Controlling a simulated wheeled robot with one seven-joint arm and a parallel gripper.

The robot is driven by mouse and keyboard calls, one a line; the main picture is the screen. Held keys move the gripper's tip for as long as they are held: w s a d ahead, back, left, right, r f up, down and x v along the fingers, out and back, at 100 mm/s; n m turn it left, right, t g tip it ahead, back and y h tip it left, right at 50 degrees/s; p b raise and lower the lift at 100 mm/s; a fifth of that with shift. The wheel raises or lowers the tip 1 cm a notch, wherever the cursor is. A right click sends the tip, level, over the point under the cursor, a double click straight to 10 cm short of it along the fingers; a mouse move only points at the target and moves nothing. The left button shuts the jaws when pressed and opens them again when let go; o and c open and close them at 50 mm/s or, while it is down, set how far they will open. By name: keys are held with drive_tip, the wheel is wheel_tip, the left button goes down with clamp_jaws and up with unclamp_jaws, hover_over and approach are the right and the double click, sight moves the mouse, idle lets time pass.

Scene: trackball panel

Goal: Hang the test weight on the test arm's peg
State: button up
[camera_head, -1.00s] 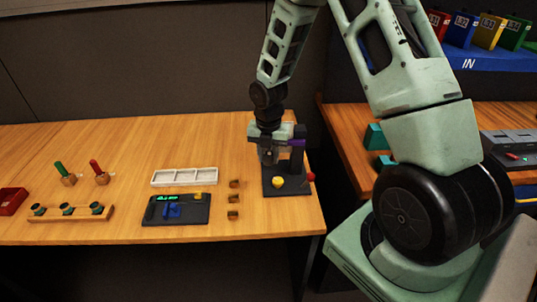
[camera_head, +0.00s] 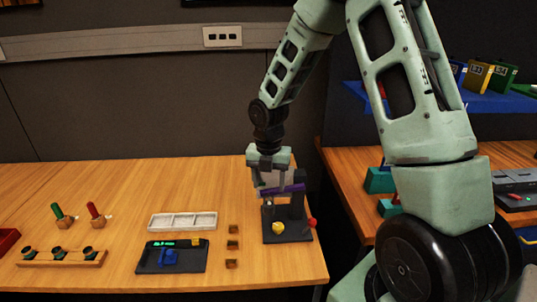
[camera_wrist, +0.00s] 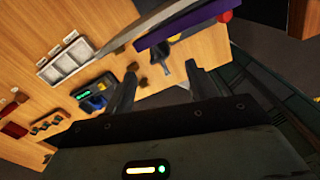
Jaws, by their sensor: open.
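The test stand (camera_head: 297,208) is a dark post on a black base near the table's right end. A purple bar (camera_head: 284,189), likely the test arm, reaches left from it and also shows close up in the wrist view (camera_wrist: 180,28). My gripper (camera_head: 268,197) is open at the bar's left end, partly covering it. In the wrist view, its fingers (camera_wrist: 163,92) are apart. A small dark grey piece (camera_wrist: 164,70) shows beyond and between them; it may be the test weight, but I cannot tell whether it hangs on the peg. The peg is not clear.
Small brown blocks (camera_head: 232,245), a white tray (camera_head: 182,222) and a black panel with a green display (camera_head: 172,257) lie to the left. A second table (camera_head: 350,185) stands right.

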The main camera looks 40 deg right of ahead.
wheel_tip(320, 180, up, 11)
drive_tip(key=shift+f, duration=0.2)
drive_tip(key=s+a+m, duration=0.4)
drive_tip(key=a, duration=0.6)
drive_tip(key=s+a+m, duration=0.7)
drive_tip(key=s, duration=0.3)
drive_tip(key=s+a+m, duration=0.7)
drive_tip(key=s+a, duration=0.1)
drive_tip(key=s, duration=0.3)
drive_tip(key=shift+s+y, duration=0.2)
drive_tip(key=shift+y, duration=0.1)
drive_tip(key=shift+a+r, duration=0.1)
